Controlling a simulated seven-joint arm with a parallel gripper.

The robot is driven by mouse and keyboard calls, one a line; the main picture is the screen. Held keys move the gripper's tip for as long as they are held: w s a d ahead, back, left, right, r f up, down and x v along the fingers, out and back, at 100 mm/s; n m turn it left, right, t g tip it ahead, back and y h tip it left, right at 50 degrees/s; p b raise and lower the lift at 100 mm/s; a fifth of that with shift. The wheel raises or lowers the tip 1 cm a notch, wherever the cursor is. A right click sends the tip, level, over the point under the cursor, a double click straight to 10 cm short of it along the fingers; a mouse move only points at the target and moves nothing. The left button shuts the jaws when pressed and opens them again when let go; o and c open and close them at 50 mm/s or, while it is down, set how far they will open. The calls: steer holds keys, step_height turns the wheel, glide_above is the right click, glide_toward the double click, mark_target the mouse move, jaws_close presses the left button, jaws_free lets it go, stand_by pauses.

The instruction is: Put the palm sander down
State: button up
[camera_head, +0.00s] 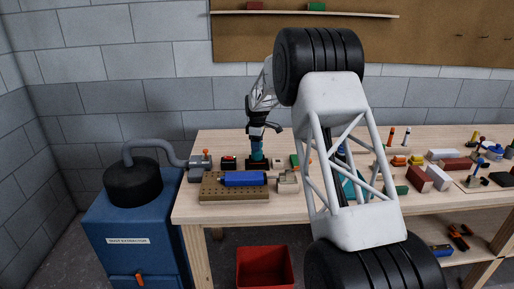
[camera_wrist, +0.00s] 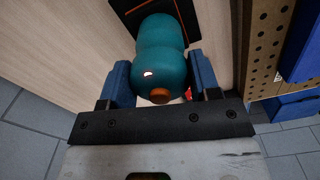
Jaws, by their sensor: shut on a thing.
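The palm sander has a rounded teal body (camera_head: 256,149) and stands roughly upright near the left part of the workbench in the head view. My gripper (camera_head: 258,133) is above it, shut on its upper part. In the wrist view the sander (camera_wrist: 160,45) is between the two blue fingers of my gripper (camera_wrist: 160,75), with an orange spot on its near end. A dark flat patch with an orange line (camera_wrist: 130,14) shows beyond the sander. Whether the sander's underside touches the surface below is hidden.
A perforated brown block (camera_head: 222,194) with a blue batten (camera_head: 244,179) lies in front of the sander. A red-and-black box (camera_head: 229,162) is just left. A blue dust extractor (camera_head: 135,220) stands left of the bench (camera_head: 190,213). Several blocks crowd the right.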

steer(key=shift+f, duration=0.75)
steer(key=shift+f, duration=0.1)
steer(key=o, duration=1)
steer(key=shift+f, duration=0.1)
steer(key=shift+c, duration=0.2)
step_height(320, 180, up, 12)
steer(key=shift+r, duration=0.15)
steer(key=shift+s+r, duration=0.1)
